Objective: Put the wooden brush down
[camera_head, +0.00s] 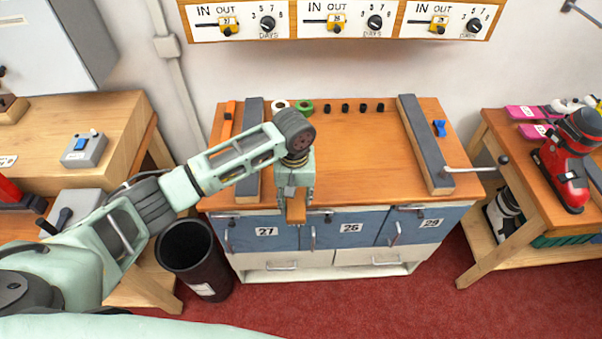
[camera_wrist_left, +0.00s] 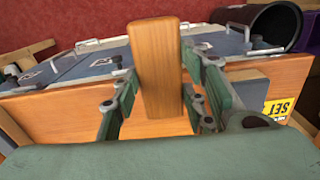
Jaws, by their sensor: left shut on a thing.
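My left gripper (camera_head: 297,197) is over the front edge of the wooden bench top (camera_head: 350,150), pointing down. It is shut on the wooden brush (camera_head: 296,211), whose orange-brown wood shows just below the fingers. In the left wrist view the brush (camera_wrist_left: 158,65) stands as a plain wooden block between the two green finger pads of the left gripper (camera_wrist_left: 160,105). Its bristles are not visible. I cannot tell whether the brush touches the bench. My right gripper is in neither view.
Dark grey bars (camera_head: 425,145) lie at both sides of the bench top. Tape rolls (camera_head: 304,106) and several small black pieces line the back. The middle right of the top is clear. Blue doors (camera_head: 350,228) are below, and a black bin (camera_head: 194,255) stands at left.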

